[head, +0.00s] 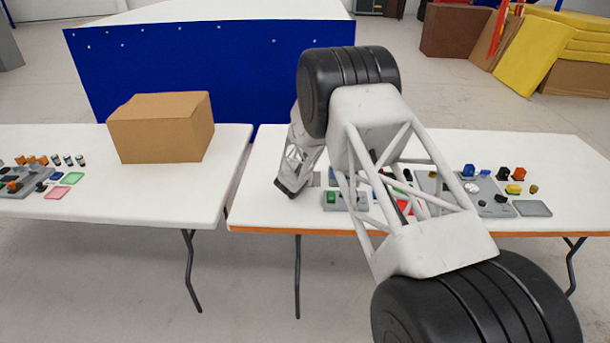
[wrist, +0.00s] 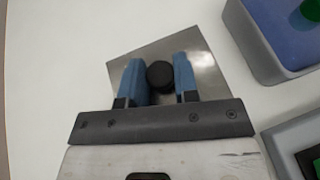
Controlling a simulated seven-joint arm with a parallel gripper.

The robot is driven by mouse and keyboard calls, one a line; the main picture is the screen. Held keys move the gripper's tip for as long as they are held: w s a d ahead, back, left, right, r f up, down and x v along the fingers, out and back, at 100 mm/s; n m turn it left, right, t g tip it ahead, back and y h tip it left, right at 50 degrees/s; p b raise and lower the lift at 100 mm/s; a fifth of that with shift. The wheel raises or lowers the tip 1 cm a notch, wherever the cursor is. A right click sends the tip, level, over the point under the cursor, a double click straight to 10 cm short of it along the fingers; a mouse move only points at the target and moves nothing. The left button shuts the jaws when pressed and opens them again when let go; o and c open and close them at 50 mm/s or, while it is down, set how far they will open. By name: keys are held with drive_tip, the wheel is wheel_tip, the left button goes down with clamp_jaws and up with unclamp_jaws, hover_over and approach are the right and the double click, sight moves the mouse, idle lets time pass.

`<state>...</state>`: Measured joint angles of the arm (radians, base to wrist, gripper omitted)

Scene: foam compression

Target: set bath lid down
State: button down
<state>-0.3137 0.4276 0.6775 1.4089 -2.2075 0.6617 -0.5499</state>
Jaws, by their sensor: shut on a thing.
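The bath lid (wrist: 209,75) is a flat, shiny grey metal plate with a round black knob (wrist: 160,75). My gripper (wrist: 158,64) has its two blue fingers on either side of the knob and is shut on it. The fingers and palm hide the near part of the lid. I cannot tell whether the plate touches the white table or hangs just above it. In the head view my gripper (head: 288,189) is low over the left part of the right table. A grey box with a blue inside (wrist: 272,35), perhaps the bath, stands right of the lid, apart from it.
A grey tray (wrist: 285,130) with something green stands at the lower right of the wrist view. White table left of the lid is clear. In the head view several small parts lie to the right, and a cardboard box (head: 160,128) stands on the left table.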

drive_tip(key=shift+f, duration=0.1)
drive_tip(key=c, duration=0.9)
unclamp_jaws()
drive_tip(key=shift+o, duration=0.2)
drive_tip(key=shift+s+a+r, duration=0.1)
drive_tip(key=shift+s+r, duration=0.1)
drive_tip(key=shift+v, duration=5.75)
